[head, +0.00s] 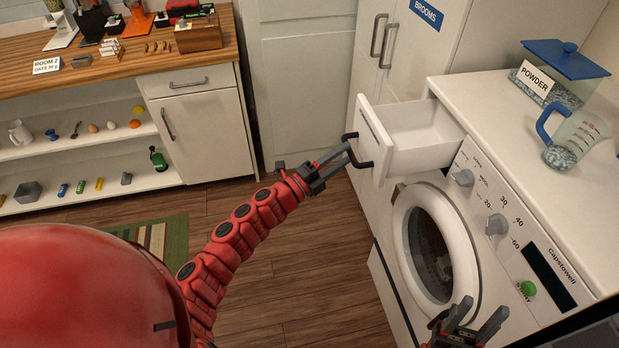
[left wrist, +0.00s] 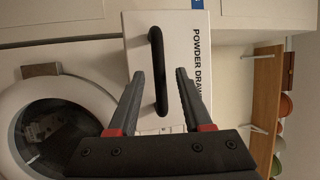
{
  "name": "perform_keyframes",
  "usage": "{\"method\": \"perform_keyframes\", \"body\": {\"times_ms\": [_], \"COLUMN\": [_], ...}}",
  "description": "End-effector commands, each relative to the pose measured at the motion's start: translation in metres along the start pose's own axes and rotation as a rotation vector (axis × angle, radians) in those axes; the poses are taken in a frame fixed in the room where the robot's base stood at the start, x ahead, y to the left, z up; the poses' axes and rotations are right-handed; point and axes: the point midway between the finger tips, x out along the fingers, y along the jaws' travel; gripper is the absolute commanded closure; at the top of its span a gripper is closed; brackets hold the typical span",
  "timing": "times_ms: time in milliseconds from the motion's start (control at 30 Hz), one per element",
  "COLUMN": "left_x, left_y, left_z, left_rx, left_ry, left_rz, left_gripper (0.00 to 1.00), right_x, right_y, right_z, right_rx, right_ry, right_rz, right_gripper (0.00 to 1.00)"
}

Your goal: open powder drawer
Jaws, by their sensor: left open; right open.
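The powder drawer (head: 407,135) is pulled out of the upper left of the washing machine (head: 500,225); its white inside looks empty. Its front (left wrist: 181,38) reads "POWDER DRAW…" in the left wrist view, with the end of the text hidden. A black bar handle (left wrist: 160,60) stands out from this front. My left gripper (head: 341,156) is at the handle, its fingers open on either side of it. In the left wrist view the gripper (left wrist: 160,76) shows gaps between fingers and handle. My right gripper (head: 478,327) is open and empty, low in front of the machine.
A round door (head: 437,243) is on the machine front below the drawer. A powder box (head: 560,75) and a measuring jug (head: 577,138) stand on top. A tall broom cupboard (head: 400,45) is behind the drawer. Wooden floor (head: 300,255) is clear left of the machine.

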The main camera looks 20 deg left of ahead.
Motion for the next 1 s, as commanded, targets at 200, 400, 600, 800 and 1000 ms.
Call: {"method": "perform_keyframes", "body": {"times_ms": [200,400,600,800,1000], "left_x": [-0.063,-0.110,-0.139,-0.147,-0.147], "left_y": [0.006,0.004,0.002,0.001,0.001], "left_z": [0.003,0.003,0.001,0.000,0.000], "left_rx": [0.000,0.000,0.001,0.000,0.000], "left_ry": [-0.009,-0.008,-0.004,-0.001,-0.001], "left_rz": [0.006,0.005,0.004,0.002,0.002], "left_gripper": [0.50,0.50,0.50,0.50,0.50], "right_x": [-0.017,-0.025,-0.028,-0.029,-0.029], "right_y": [-0.001,-0.001,-0.001,-0.001,-0.001], "right_z": [0.003,0.004,0.005,0.005,0.005], "right_rx": [0.000,0.000,0.000,0.000,0.000], "right_ry": [0.000,0.000,0.000,0.000,0.000], "right_rz": [0.000,0.000,0.000,0.000,0.000], "right_gripper": [0.50,0.50,0.50,0.50,0.50]}}
